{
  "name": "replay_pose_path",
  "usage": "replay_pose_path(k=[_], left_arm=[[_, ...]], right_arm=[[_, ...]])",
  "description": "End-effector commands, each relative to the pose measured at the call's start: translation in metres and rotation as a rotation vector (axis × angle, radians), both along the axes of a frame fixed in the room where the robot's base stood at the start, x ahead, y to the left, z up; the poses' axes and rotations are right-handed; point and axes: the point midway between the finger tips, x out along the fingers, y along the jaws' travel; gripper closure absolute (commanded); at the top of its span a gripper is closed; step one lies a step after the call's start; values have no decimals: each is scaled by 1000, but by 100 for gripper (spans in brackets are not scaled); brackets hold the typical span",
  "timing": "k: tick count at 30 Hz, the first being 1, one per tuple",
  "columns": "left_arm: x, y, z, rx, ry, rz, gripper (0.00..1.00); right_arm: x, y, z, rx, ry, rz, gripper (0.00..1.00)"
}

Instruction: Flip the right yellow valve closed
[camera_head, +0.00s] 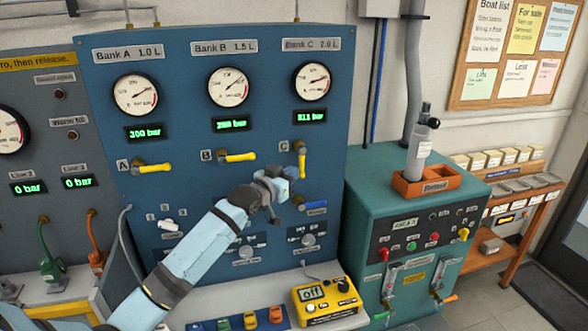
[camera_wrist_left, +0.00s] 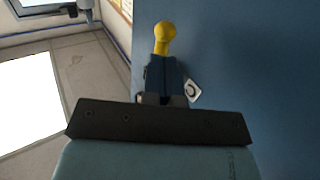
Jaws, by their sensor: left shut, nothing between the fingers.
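The right yellow valve is the one labelled C (camera_head: 301,160), on the blue panel (camera_head: 185,95). Its handle points down, while the yellow handles of valve A (camera_head: 155,168) and valve B (camera_head: 240,157) lie sideways. My left gripper (camera_head: 288,173) is shut and empty, close to the lower left of the C handle. In the left wrist view, the yellow handle (camera_wrist_left: 164,34) shows just beyond the fingertips (camera_wrist_left: 165,62). I cannot tell whether they touch.
A blue handle (camera_head: 314,205) sits below valve C. A yellow meter reading "off" (camera_head: 325,300) stands on the bench below. A teal cabinet (camera_head: 385,190) with a grey bottle (camera_head: 420,145) in an orange holder stands to the right.

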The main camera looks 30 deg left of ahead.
Motion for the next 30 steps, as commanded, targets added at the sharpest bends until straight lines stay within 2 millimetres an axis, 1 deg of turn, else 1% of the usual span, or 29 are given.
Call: replay_pose_path(k=[1,3,6,17,30], left_arm=[[5,0,2,-1,0,1,100],[10,-1,1,0,0,1,100],[13,-1,0,0,1,1,100],[13,-1,-1,-1,-1,1,100],[16,-4,-4,-51,-58,0,100]], right_arm=[[0,0,3,1,1,-1,24],[-1,0,4,0,1,-1,24],[-1,0,4,0,1,-1,24],[-1,0,3,1,0,-2,24],[-1,3,-9,6,3,1,24]])
